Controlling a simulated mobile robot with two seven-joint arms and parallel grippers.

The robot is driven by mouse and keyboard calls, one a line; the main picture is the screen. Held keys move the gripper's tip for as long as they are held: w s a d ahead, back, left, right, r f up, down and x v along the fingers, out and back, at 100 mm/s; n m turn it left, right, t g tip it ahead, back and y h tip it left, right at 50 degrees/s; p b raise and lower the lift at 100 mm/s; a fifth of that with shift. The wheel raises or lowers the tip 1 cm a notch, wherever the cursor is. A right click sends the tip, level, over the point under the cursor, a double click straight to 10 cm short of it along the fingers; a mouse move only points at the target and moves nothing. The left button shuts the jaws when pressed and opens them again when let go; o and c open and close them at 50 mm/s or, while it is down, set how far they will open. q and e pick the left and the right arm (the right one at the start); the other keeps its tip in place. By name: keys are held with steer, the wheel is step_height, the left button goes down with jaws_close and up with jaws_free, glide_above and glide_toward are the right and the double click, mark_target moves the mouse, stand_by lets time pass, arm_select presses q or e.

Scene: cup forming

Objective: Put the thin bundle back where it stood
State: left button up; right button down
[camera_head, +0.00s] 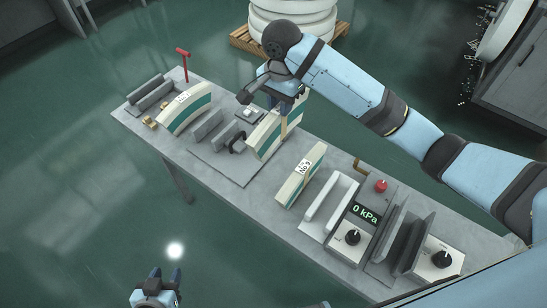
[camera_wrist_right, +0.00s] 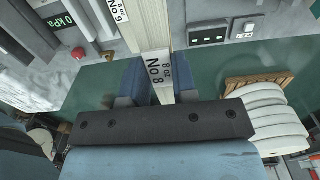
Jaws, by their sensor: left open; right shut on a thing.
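My right gripper (camera_head: 285,108) is shut on a pale paper bundle (camera_head: 264,138) with a green band, over the middle of the bench. In the right wrist view the same gripper (camera_wrist_right: 160,92) has its fingers on both sides of this bundle, whose label (camera_wrist_right: 156,68) seems to read No 8. Whether its lower edge touches the bench I cannot tell. A bundle labelled No 9 (camera_head: 298,180) stands to its right, and another green-banded bundle (camera_head: 186,108) stands to its left. My left gripper (camera_head: 166,276) is open and empty, in front of the bench.
The grey bench (camera_head: 225,190) carries metal blocks, a red T-handle (camera_head: 184,62) at the far left, a pale trough (camera_head: 330,203), a 0 kPa display (camera_head: 365,215) and a red knob (camera_head: 381,186). White rolls (camera_head: 292,22) stand on a pallet behind.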

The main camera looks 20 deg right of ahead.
mark_target(281, 121)
step_height(281, 121, down, 12)
steer(key=shift+s+d+f+p, duration=0.15)
steer(key=shift+f+p, duration=0.05)
steer(key=shift+p, duration=0.15)
steer(key=shift+f, duration=2.65)
steer(key=c, duration=0.9)
jaws_free()
steer(key=shift+f, duration=0.15)
step_height(281, 121, up, 12)
steer(key=shift+r, duration=0.15)
